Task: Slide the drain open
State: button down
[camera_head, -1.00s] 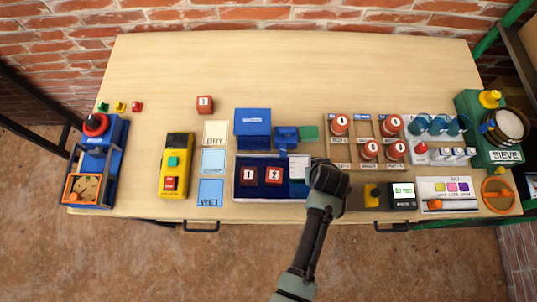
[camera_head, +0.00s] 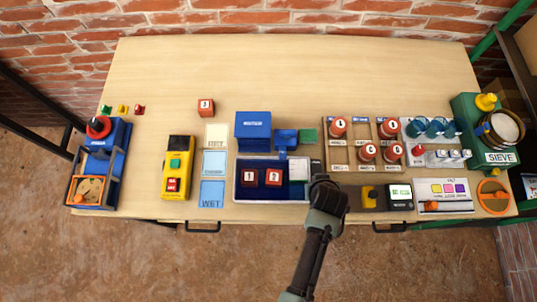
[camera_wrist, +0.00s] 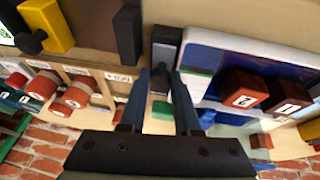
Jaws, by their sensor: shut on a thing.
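The dark blue tank with a white rim (camera_head: 236,190) stands near the table's front edge and holds two red numbered cubes (camera_head: 273,177). A dark bar (camera_wrist: 165,45), apparently the drain slide, runs along the tank's side in the wrist view. My gripper (camera_wrist: 160,75) is shut on this dark bar, with one finger on each side of it. In the head view my gripper (camera_head: 328,185) is at the tank's right end and hides most of the bar. How far the drain is open is hidden.
A yellow block (camera_head: 369,197) and a scale (camera_head: 400,196) stand close to the right of my gripper. A rack with red-capped pieces (camera_head: 362,144) is behind it. The table's back is clear.

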jog(key=shift+s+d, duration=0.1)
jog(key=shift+s, duration=0.3)
jog(key=c, duration=0.7)
grip_release()
jog(key=shift+r, duration=0.1)
jog(key=shift+w+r+p, duration=0.1)
jog(key=shift+r+p, duration=0.65)
jog(key=shift+p, duration=0.15)
notch_tip(320, 180, up, 5)
jog(key=p, duration=0.5)
jog(key=shift+r, duration=0.15)
